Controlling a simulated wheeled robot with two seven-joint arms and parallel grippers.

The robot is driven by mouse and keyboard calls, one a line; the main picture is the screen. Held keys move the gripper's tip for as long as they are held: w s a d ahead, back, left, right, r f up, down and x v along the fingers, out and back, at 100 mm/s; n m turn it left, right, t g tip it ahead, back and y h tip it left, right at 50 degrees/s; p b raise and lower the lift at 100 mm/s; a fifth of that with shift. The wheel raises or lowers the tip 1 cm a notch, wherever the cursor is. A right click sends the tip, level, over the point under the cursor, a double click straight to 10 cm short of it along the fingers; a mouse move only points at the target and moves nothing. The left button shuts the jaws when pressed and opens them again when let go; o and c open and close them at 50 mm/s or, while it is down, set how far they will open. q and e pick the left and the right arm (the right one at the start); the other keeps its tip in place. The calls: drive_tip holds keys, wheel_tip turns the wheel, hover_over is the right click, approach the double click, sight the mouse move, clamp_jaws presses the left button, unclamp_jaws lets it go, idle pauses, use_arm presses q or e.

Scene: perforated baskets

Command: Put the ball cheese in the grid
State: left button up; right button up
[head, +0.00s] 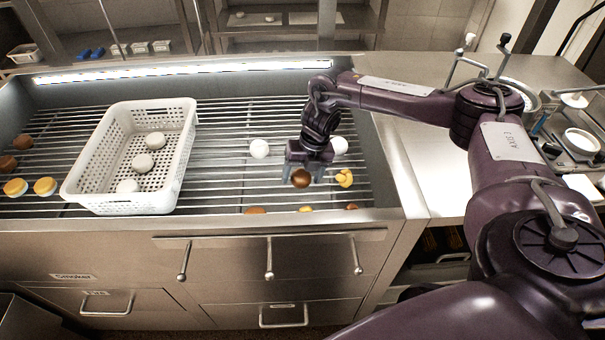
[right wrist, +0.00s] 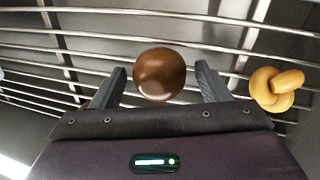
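A glossy brown ball (head: 300,178), which may be the ball cheese, is on the metal grid (head: 225,170) of the smoker. My right gripper (head: 302,180) reaches down over it. In the right wrist view the brown ball (right wrist: 160,74) shows between the two open fingertips (right wrist: 161,85), with a small gap on each side. Two white balls lie near the gripper, one to the left (head: 259,149) and one to the right (head: 339,145), partly hidden by it. Which of these the task calls the ball cheese is not certain. My left gripper is not in view.
A yellow knotted piece (head: 344,178) lies just right of the gripper. A white perforated basket (head: 183,150) with several white rounds stands left on the grid. More brown and yellow pieces lie at the grid's left and front edges. Grid between basket and gripper is mostly free.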

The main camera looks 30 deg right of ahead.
drive_tip(key=shift+r, duration=0.1)
drive_tip(key=p+v, duration=0.1)
drive_tip(key=v, duration=1.1)
drive_tip(key=shift+r, duration=0.15)
